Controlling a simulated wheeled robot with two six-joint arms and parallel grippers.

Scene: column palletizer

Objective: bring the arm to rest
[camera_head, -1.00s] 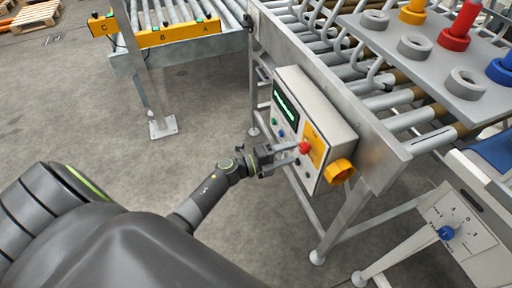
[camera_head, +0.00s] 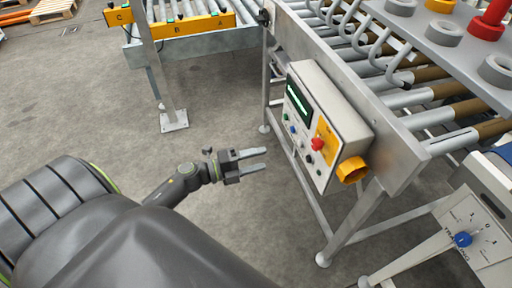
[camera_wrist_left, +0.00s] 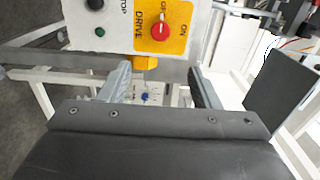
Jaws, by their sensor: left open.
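My left gripper (camera_head: 254,160) is open and empty, held in free air to the left of the control box (camera_head: 330,120). Its two fingers point right, toward the box, with a clear gap between them and the box. The box has a green-lit display, small buttons, a red knob (camera_head: 318,144) on an orange plate and a yellow part on its lower right. In the left wrist view, the red knob (camera_wrist_left: 160,31) shows beyond the open fingers (camera_wrist_left: 158,88), on a plate marked DRIVE, OFF and ON. My right gripper is not in view.
A roller conveyor (camera_head: 400,100) with a steel frame stands behind the box. A grey board (camera_head: 450,50) with coloured rings lies over it. A panel with a blue knob (camera_head: 462,240) is at the lower right. A post with a foot plate (camera_head: 174,121) stands left. The floor between is clear.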

